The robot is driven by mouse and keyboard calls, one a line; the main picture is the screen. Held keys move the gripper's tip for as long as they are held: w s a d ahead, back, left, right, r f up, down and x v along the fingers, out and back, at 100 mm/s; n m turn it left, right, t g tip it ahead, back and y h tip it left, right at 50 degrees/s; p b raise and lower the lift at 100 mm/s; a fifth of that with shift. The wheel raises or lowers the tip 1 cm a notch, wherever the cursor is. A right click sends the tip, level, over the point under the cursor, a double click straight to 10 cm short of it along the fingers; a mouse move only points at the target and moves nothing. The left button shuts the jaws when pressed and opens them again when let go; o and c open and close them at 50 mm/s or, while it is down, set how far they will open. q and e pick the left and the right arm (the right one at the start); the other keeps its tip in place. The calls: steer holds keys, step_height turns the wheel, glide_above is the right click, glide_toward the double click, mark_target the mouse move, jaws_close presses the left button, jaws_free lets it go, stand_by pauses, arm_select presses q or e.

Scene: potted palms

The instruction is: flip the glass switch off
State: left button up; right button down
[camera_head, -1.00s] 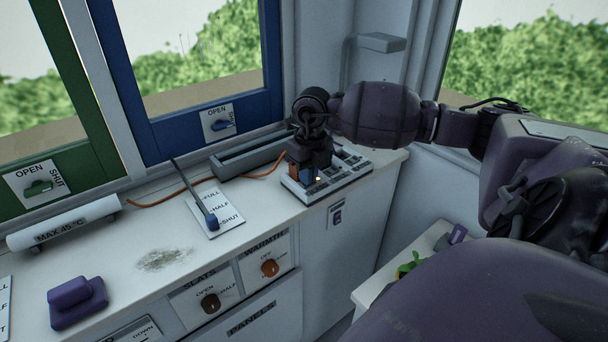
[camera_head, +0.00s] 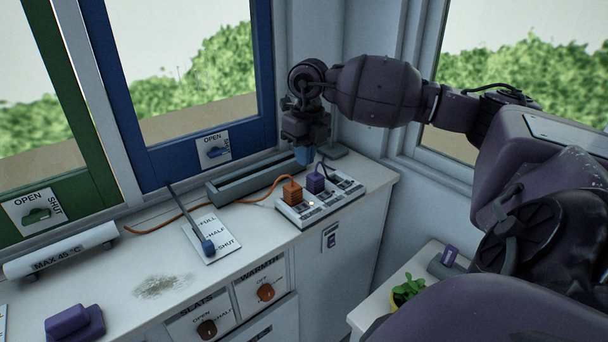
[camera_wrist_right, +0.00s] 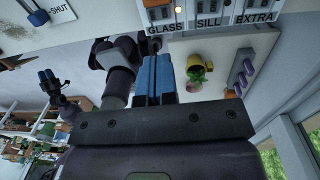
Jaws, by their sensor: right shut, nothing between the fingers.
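The switched socket strip (camera_head: 320,212) lies on the counter's right end, with an orange plug (camera_head: 291,192) and a purple plug (camera_head: 315,182) in it. A small light glows beside the orange plug. In the right wrist view the strip's labels read GLASS (camera_wrist_right: 167,28), SILL and EXTRA; the switch positions are too small to tell. My right gripper (camera_head: 304,155) is shut and empty, raised above and behind the strip, apart from it. Its blue fingers (camera_wrist_right: 154,78) are together in the wrist view. What seems to be my left gripper (camera_wrist_right: 47,78) shows small at the left there.
A blue-tipped lever (camera_head: 208,246) on a FULL/HALF/SHUT plate stands left of the strip. A grey trough (camera_head: 250,178) lies behind, with an orange cord past it. Blue and green window frames stand at the back. A potted plant (camera_head: 408,290) sits on a lower surface at right.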

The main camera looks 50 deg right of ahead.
step_height(320, 180, up, 2)
steer(key=shift+r, duration=0.15)
stand_by(0.3)
